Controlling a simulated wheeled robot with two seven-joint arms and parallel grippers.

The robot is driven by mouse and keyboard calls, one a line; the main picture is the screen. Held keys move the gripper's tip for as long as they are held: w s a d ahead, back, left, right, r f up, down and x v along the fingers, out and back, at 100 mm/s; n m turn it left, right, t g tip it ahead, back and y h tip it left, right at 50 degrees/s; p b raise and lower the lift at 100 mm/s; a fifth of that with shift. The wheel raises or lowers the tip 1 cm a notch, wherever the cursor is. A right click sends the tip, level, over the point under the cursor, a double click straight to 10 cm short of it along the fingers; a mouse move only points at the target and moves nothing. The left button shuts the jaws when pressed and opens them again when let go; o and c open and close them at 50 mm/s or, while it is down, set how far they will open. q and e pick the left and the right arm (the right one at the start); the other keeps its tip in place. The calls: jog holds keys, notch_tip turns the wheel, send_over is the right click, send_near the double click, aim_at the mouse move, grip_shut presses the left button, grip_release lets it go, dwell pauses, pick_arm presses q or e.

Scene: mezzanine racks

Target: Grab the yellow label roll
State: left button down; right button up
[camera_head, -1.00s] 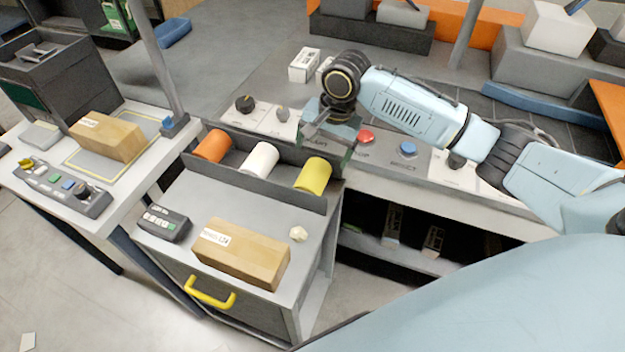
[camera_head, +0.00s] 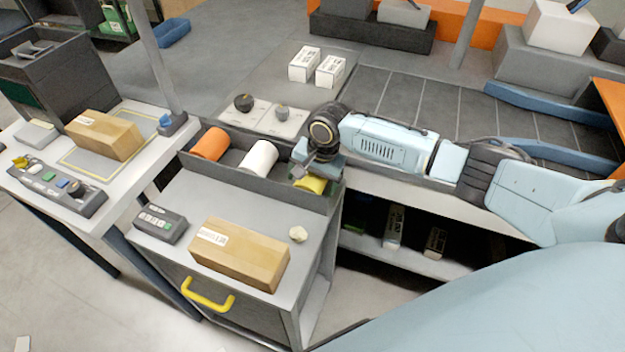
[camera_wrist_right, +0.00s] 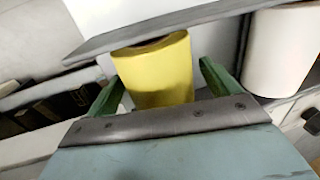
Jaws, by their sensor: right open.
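The yellow label roll (camera_head: 312,184) lies at the right end of a dark tray on the grey cabinet, partly covered by my right gripper in the head view. In the right wrist view the yellow roll (camera_wrist_right: 158,72) sits between the two green fingers of my right gripper (camera_wrist_right: 158,82). The fingers are apart, one on each side of the roll, with a gap visible on the right; contact on the left is hard to tell. My left gripper is not in view.
A white roll (camera_head: 259,158) and an orange roll (camera_head: 210,144) lie left of the yellow one in the dark tray (camera_head: 235,178). A cardboard box (camera_head: 240,255) and a small keypad (camera_head: 160,224) lie on the cabinet top in front.

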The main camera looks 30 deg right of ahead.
jog(key=shift+c, duration=0.3)
jog(key=c, duration=1.2)
